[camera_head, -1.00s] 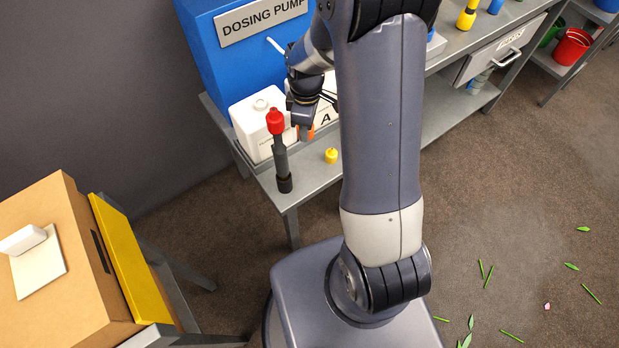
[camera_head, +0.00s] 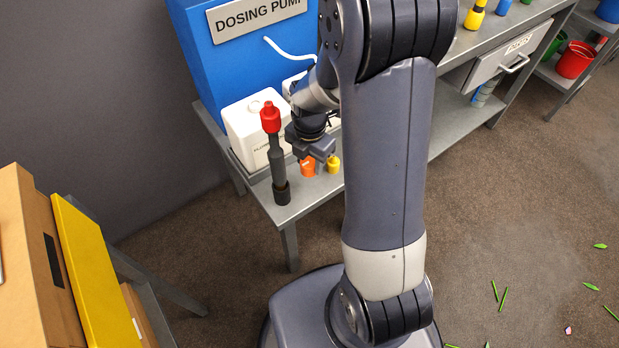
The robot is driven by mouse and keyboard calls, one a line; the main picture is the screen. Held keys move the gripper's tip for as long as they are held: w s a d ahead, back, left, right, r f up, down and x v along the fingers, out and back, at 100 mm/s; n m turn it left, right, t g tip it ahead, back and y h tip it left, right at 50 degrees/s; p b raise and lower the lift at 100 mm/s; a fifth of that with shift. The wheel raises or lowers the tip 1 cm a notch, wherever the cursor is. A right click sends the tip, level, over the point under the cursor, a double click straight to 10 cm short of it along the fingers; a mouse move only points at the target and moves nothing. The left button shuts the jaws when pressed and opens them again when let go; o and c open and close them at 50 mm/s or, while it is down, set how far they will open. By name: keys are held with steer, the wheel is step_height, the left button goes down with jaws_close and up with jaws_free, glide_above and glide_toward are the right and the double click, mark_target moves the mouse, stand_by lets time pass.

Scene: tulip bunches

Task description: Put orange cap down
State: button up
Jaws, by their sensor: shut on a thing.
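The orange cap (camera_head: 308,168) is at the metal bench top, between the black wand with a red top and a yellow cap (camera_head: 333,164). My gripper (camera_head: 314,162) is just above it, pointing down, shut on the orange cap. The cap's upper part is partly hidden by the gripper. I cannot tell whether its underside touches the bench. The yellow cap stands on the bench close to the right of the gripper.
The black wand with a red top (camera_head: 275,155) stands upright at the bench's near left edge, close to the gripper. A white container (camera_head: 250,130) and a blue dosing pump (camera_head: 225,70) are behind. A yellow-sided cardboard box (camera_head: 35,240) is at lower left.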

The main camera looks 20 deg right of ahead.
mark_target(310, 182)
steer(key=shift+f+b, duration=0.55)
steer(key=shift+f, duration=2.4)
steer(key=shift+f, duration=0.15)
steer(key=o, duration=0.9)
steer(key=shift+o, duration=0.2)
step_height(310, 182, up, 12)
steer(key=p, duration=0.2)
steer(key=shift+r+p, duration=0.2)
steer(key=shift+p, duration=0.15)
steer(key=shift+f, duration=0.1)
